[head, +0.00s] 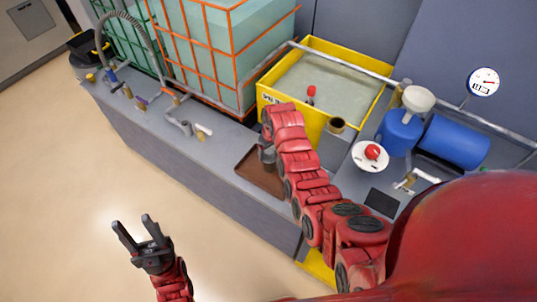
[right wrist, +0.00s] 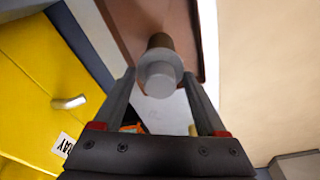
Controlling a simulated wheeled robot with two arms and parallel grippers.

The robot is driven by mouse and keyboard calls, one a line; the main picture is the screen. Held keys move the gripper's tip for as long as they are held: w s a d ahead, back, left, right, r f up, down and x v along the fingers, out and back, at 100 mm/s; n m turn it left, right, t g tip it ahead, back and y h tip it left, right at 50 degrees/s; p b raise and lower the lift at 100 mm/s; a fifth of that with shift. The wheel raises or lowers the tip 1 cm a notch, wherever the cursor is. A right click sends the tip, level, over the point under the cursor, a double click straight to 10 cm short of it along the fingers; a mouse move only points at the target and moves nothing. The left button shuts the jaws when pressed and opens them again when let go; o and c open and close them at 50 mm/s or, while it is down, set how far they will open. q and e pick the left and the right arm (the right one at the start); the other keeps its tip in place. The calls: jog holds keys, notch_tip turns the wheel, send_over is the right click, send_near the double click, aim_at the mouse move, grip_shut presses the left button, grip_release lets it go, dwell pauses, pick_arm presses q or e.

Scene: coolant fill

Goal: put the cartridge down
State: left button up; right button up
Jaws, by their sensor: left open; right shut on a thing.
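The cartridge (right wrist: 160,72) is a short cylinder with a pale grey round end and a brownish body behind it. In the right wrist view it sits between the two fingers of my right gripper (right wrist: 163,82), which is shut on it. The brown tray (right wrist: 127,14) lies beyond it; I cannot tell whether the cartridge touches it. In the head view the tray (head: 249,172) is on the grey bench, and my right arm covers part of it and most of the gripper. My left gripper (head: 133,221) is open and empty over the floor.
A yellow open tank (head: 287,98) stands behind the tray. Orange-caged and green-caged containers (head: 222,45) are at the back left. A blue cylinder (head: 457,140), a red button on a white disc (head: 372,153) and a gauge (head: 484,82) are at right. Fittings (head: 185,127) stand on the bench (head: 217,165).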

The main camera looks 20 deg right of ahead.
jog(key=shift+w+r, duration=0.1)
jog(key=shift+w, duration=0.3)
jog(key=shift+f+p, duration=0.75)
jog(key=shift+f, duration=1.1)
jog(key=shift+f, duration=0.2)
jog(key=o, duration=1)
jog(key=shift+r, duration=0.15)
